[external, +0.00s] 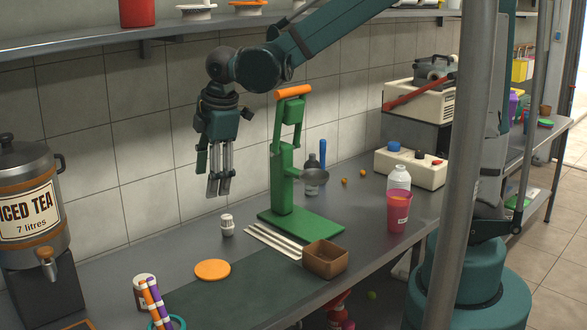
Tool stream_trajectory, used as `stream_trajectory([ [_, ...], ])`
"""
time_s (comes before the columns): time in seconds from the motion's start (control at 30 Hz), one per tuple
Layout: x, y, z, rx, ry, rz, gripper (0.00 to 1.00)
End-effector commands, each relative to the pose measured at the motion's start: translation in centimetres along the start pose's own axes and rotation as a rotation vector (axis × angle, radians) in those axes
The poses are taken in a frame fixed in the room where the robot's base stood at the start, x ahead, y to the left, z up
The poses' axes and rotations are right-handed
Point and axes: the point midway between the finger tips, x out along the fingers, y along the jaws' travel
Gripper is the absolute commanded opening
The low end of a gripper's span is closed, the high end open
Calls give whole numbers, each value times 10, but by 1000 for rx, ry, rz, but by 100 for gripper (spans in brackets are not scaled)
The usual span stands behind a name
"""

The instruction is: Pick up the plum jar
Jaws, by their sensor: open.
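My gripper (218,190) hangs above the back of the counter, with its fingers pointing down. It is open, with nothing visible between its fingers. A small white-capped shaker (228,226) stands below my gripper in the picture.
A green press (285,180) stands right of my gripper. Pale sticks (272,241), a brown box (325,260) and an orange disc (212,270) lie in front. An iced tea dispenser (28,205) stands at the left, a pink cup (398,213) at the right. A shelf (100,46) runs above.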

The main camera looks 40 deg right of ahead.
Motion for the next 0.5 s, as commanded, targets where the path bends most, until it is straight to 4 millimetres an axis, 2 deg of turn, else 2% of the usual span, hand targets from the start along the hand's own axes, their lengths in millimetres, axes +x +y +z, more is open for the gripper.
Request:
stream_trajectory([
  [0.1,16,-1,-24,-88,-11,-17,56],
  [0.5,70,-18,-97,-380,-46,-78,56],
])
